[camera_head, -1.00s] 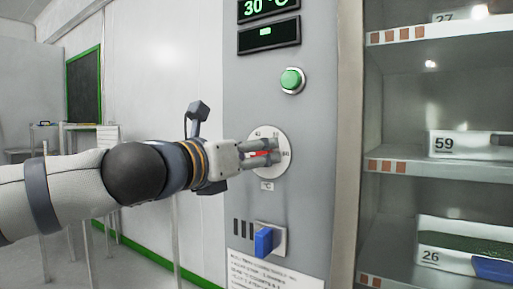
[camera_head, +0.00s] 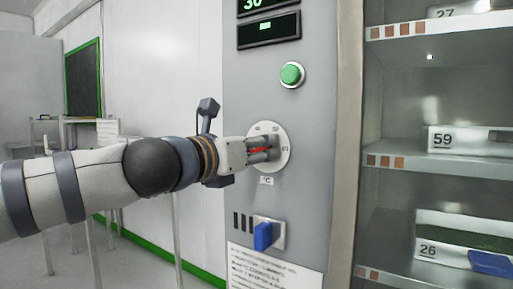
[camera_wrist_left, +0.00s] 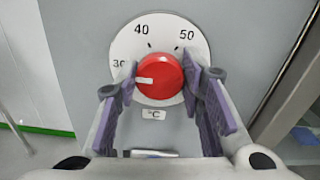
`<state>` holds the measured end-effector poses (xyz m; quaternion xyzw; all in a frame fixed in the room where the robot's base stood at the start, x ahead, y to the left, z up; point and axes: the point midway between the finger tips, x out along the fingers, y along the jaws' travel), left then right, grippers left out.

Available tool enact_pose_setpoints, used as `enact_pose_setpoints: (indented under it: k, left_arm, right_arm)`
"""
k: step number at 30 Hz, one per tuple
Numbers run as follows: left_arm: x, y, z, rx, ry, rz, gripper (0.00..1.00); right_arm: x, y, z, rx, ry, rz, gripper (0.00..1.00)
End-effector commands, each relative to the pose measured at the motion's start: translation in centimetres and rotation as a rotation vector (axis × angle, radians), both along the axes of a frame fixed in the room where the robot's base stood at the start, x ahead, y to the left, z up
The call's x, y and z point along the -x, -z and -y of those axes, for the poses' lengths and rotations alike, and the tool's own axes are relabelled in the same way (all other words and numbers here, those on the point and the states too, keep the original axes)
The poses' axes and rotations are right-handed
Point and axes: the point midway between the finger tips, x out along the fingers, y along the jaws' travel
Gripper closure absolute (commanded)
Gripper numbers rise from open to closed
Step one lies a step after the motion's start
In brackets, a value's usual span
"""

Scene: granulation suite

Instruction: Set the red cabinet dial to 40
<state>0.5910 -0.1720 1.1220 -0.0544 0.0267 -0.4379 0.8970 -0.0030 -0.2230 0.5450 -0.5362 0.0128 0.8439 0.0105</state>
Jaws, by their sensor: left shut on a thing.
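The red dial (camera_wrist_left: 160,77) sits on a round white scale plate (camera_wrist_left: 198,46) marked 30, 40 and 50 on the grey cabinet front. Its white pointer mark faces left, near the 30 side and slightly below that numeral. My left gripper (camera_head: 268,151) is shut on the dial, one finger on each side of it, also in the wrist view (camera_wrist_left: 163,80). In the head view its fingers hide most of the dial, and only a red strip shows. The upper display (camera_head: 266,4) reads 30. My right gripper is not in view.
A green button (camera_head: 291,74) is above the dial, and a blue switch (camera_head: 263,236) is below it. Shelves with labelled trays (camera_head: 464,140) stand to the right. Free floor lies at the lower left.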

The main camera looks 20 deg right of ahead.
Motion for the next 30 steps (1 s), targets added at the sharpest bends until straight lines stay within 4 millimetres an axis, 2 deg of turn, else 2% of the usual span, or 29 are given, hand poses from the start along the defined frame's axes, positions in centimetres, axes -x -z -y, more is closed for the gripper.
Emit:
enact_pose_setpoints:
  k: [30]
  left_arm:
    - [0.2,-0.1,0.1,-0.507,0.000,0.651,0.92]
  right_arm:
    - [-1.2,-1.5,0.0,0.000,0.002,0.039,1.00]
